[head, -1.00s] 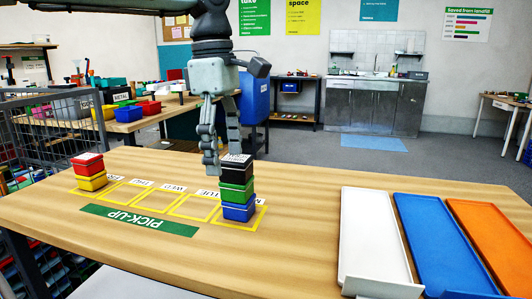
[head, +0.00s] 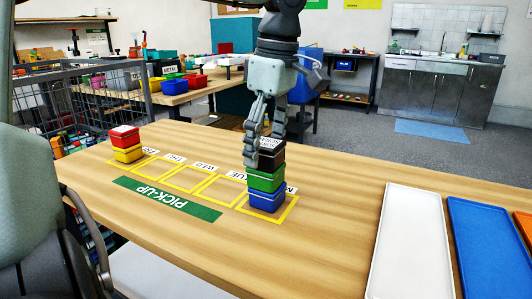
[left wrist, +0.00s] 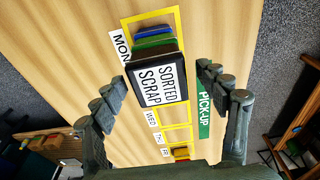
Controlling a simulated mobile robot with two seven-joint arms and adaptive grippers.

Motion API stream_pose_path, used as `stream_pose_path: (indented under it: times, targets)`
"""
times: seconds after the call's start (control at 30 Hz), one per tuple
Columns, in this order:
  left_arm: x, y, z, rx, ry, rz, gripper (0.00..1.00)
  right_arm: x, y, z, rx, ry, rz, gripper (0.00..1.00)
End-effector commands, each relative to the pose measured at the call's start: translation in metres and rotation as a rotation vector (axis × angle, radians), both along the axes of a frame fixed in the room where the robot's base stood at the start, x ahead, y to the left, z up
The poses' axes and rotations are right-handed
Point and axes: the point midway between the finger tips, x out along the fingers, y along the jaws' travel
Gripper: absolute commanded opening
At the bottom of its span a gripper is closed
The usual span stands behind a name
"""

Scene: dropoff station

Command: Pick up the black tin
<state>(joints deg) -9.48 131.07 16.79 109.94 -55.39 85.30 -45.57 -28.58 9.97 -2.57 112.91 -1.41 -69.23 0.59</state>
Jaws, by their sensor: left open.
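The black tin (head: 271,157) tops a stack, on a green tin (head: 267,180) above a blue tin (head: 267,201), in the marked square at the right end of the pick-up row. Its lid reads "SORTED SCRAP" in the left wrist view (left wrist: 158,84). My left gripper (head: 265,143) is open and points down at the top of the stack. In the head view one finger overlaps the black tin's left side. In the left wrist view the fingers (left wrist: 160,76) lie on either side of the tin, with visible gaps. My right gripper is not in view.
A red tin (head: 124,136) on a yellow tin (head: 128,154) stands at the row's left end. The squares between are empty. White (head: 412,240) and blue (head: 487,245) trays lie to the right. A wire cage (head: 75,110) stands beyond the table's left side.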

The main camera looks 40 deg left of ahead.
Motion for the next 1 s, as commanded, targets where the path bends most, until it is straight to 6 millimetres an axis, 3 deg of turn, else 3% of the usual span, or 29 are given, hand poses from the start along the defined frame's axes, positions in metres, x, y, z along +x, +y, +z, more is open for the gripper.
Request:
stream_pose_path:
  times: [0.23,0.73,1.0]
  targets:
    - [0.0003,0.0001,-0.0021,-0.001,-0.001,0.000,0.74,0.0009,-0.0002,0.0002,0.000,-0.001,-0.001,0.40]
    - [0.0002,0.0000,-0.0016,0.000,-0.002,0.000,0.13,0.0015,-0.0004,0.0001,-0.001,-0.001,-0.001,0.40]
    - [0.0005,0.0000,0.0003,0.000,-0.003,0.001,0.13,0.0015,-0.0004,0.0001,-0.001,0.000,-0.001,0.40]
